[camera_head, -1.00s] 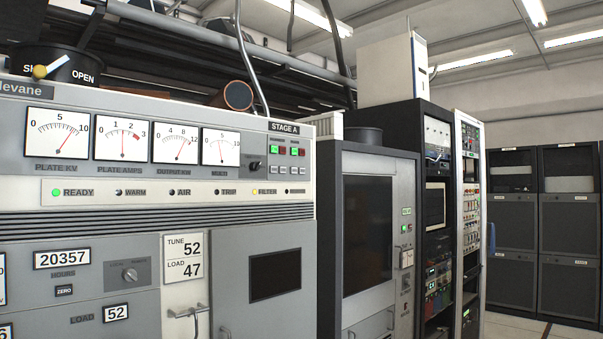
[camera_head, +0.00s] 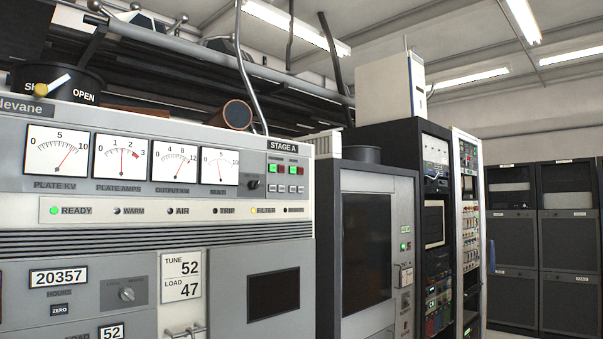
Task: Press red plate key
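The grey transmitter cabinet (camera_head: 160,225) fills the left of the head view. Its STAGE A panel (camera_head: 284,165) is at the cabinet's upper right, with two pairs of small keys. Each pair has a green key on the left and a red key on the right. The left pair has a lit-looking green key (camera_head: 273,169) and a darker red key (camera_head: 283,169). The right pair has a green key (camera_head: 293,170) and a red key (camera_head: 301,170). The tiny labels above are too small to read, so I cannot tell which pair is plate. Neither gripper is in view.
A black selector knob (camera_head: 255,184) is left of the small lower buttons. Several meters (camera_head: 122,160) and a READY lamp row (camera_head: 170,211) sit to the left. A handle (camera_head: 184,332) sticks out low on the front. A dark rack (camera_head: 368,250) stands to the right.

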